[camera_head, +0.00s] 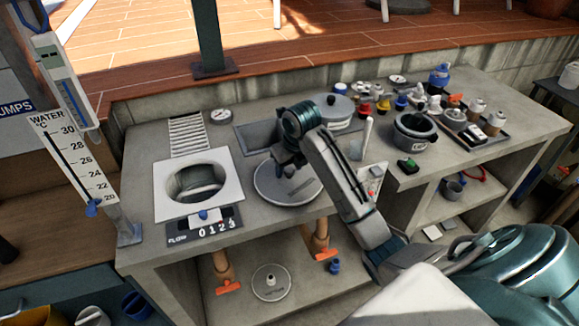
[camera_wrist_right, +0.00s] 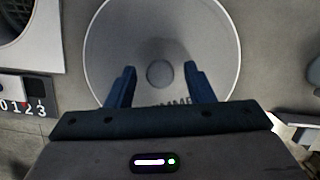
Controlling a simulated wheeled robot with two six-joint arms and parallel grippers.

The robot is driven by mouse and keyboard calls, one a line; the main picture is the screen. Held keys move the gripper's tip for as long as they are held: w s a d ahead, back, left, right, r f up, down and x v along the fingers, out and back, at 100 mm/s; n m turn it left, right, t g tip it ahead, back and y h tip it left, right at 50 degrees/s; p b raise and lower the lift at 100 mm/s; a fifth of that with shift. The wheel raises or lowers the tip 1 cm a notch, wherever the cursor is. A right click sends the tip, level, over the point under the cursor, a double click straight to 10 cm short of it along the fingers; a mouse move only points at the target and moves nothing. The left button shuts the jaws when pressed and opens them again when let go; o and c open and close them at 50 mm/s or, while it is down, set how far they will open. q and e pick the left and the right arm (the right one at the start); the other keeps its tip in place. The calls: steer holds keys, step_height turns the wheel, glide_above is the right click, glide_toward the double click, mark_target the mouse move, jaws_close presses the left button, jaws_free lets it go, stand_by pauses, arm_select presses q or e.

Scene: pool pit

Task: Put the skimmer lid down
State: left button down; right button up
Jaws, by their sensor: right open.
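The skimmer lid (camera_head: 265,192), a flat round grey disc, lies on the concrete counter just right of the skimmer opening (camera_head: 197,184). The opening is an uncovered round well in a white square plate. My right gripper (camera_head: 291,168) is over the lid; the arm hides part of the lid's far side. In the right wrist view the lid (camera_wrist_right: 118,40) fills the upper middle, with a round knob (camera_wrist_right: 160,74) at its centre. The gripper's blue fingers (camera_wrist_right: 159,84) are open, one on either side of the knob, with gaps showing. My left gripper is not in view.
A flow counter panel (camera_head: 205,228) sits before the opening. A grey tray (camera_head: 255,137), a lidded pot (camera_head: 337,108) and a dark pot (camera_head: 413,131) stand behind and to the right. Another round disc (camera_head: 270,284) lies on the shelf below. Bare counter surrounds the lid's front.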

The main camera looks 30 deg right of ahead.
mark_target(289, 169)
steer(key=p+v, duration=0.1)
steer(key=v, duration=0.3)
steer(key=shift+w, duration=0.1)
steer(key=p+v, duration=0.7)
steer(key=p, duration=0.1)
steer(key=shift+s+r+p, duration=0.25)
steer(key=shift+r+p, duration=0.05)
steer(key=shift+r, duration=0.05)
steer(key=shift+f, duration=0.1)
